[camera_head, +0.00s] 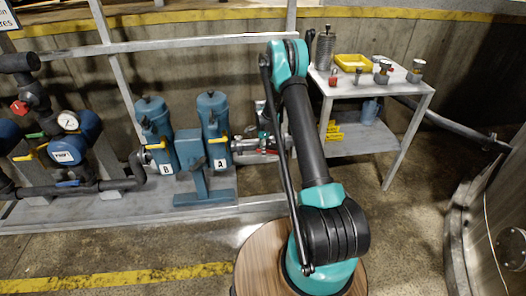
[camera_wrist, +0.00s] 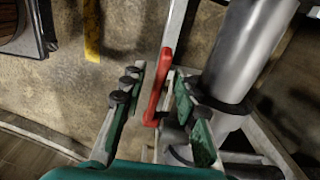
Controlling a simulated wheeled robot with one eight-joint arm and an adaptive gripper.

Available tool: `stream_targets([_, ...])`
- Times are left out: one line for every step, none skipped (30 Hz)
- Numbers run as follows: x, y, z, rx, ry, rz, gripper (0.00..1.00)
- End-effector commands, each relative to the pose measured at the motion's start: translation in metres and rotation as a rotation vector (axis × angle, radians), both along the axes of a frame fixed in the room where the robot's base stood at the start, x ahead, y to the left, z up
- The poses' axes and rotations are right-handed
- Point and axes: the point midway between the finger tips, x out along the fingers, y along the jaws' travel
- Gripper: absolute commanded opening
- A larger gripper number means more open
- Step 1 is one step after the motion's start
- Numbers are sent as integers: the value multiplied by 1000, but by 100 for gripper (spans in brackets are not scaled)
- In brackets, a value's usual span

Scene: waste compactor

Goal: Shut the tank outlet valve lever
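A red lever (camera_wrist: 160,88) stands between the two fingers of my gripper (camera_wrist: 158,75) in the wrist view. The fingers are open, one on each side of the lever, with a narrow gap at both sides. The lever's lower end meets dark and grey fittings beside a thick grey pipe (camera_wrist: 243,50). In the head view, a bit of red shows on the grey pipework (camera_head: 250,152) right of the blue filter marked A (camera_head: 214,128). My arm hides most of my gripper there.
The blue filter marked B (camera_head: 156,130) and a blue pump-like body (camera_head: 195,175) stand left of it. A grey side table (camera_head: 360,146) with small parts and a yellow tray (camera_head: 354,62) stands at the right. Dark pipes with a gauge (camera_head: 68,122) are at the far left.

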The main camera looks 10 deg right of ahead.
Motion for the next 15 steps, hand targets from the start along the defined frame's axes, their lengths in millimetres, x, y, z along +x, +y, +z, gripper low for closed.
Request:
stream_targets([0,0,-2,0,0,0,30])
stream_targets([0,0,-3,0,0,0,30])
stream_targets([0,0,-4,0,0,0,30])
stream_targets([0,0,-5,0,0,0,30])
stream_targets([0,0,-5,0,0,0,30])
stream_targets([0,0,-5,0,0,0,30])
stream_targets([0,0,-5,0,0,0,30])
stream_targets([0,0,-5,0,0,0,30])
stream_targets([0,0,-5,0,0,0,30])
stream_targets([0,0,-5,0,0,0,30])
stream_targets([0,0,-5,0,0,0,29])
stream_targets([0,0,-5,0,0,0,24])
stream_targets([0,0,-5,0,0,0,20])
stream_targets([0,0,-5,0,0,0,16])
stream_targets([0,0,-5,0,0,0,12])
